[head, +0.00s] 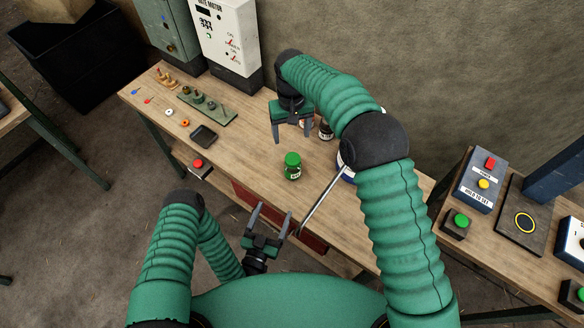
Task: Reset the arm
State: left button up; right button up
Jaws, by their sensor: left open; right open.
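My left gripper (270,224) is low in the picture, in front of the wooden bench's (258,150) near edge. Its two fingers are spread and nothing is between them. My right arm reaches over the bench from the right and folds back. My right gripper (291,134) hangs over the rear middle of the bench, fingers down, open, with nothing seen between them. A jar with a green lid (292,166) stands upright on the bench just in front of the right gripper, apart from it.
A dark bottle (326,130) stands right of the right gripper. A blue-and-white round object is partly hidden behind my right arm, with a metal rod (322,202) near it. A black tray (204,136) lies left. A button box (482,180) stands on the right table.

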pick_arm(q)
jog(key=shift+w+d, duration=0.15)
jog(key=shift+d, duration=0.05)
pick_arm(e)
jog(key=shift+d, duration=0.2)
